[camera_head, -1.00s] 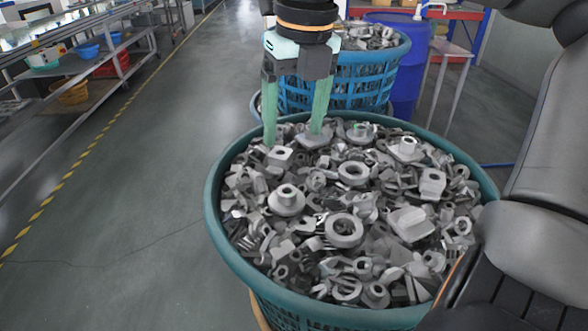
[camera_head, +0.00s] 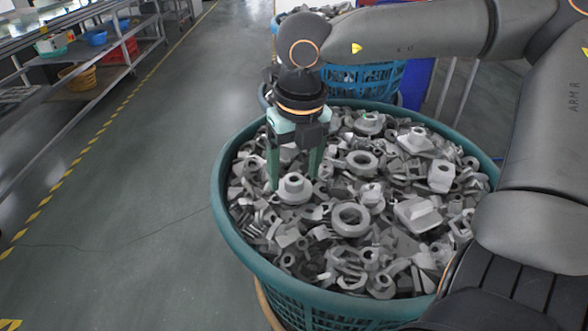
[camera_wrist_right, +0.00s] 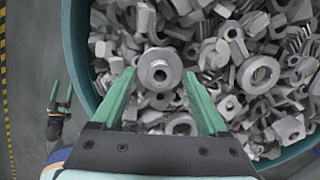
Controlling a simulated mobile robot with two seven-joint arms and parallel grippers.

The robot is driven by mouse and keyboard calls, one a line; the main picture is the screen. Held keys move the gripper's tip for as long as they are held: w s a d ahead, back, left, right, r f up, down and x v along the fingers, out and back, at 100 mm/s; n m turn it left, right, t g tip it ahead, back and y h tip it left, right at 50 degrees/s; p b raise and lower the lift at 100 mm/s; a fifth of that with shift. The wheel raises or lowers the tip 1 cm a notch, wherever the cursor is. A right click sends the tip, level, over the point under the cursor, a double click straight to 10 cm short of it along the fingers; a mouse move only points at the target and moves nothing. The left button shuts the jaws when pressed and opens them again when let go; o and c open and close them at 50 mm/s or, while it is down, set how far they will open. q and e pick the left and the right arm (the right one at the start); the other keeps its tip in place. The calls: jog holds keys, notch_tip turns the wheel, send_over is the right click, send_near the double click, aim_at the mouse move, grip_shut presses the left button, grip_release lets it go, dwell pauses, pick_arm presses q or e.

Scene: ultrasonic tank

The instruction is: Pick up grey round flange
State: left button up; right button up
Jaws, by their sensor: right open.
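A grey round flange (camera_head: 295,188) with a raised, bored hub lies on top of the heap of metal parts, near the left side of the teal basket (camera_head: 222,215). My right gripper (camera_head: 294,178) points down over it, open. The right wrist view shows the flange (camera_wrist_right: 160,72) between the two green fingertips of the right gripper (camera_wrist_right: 159,76), with a gap on each side. How far the tips reach down beside it is hard to tell. My left gripper (camera_wrist_right: 60,95) shows at the left edge of the right wrist view, its fingers apart and empty, outside the basket.
Other loose grey parts, including a ring (camera_head: 350,219) and a square-based flange (camera_head: 415,140), crowd around the flange. A blue basket (camera_head: 365,78) stands behind. Shelving (camera_head: 100,50) is at the left. The floor (camera_head: 130,200) left of the basket is clear.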

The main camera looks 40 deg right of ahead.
jog(key=shift+f, duration=0.4)
jog(key=shift+c, duration=0.2)
grip_shut()
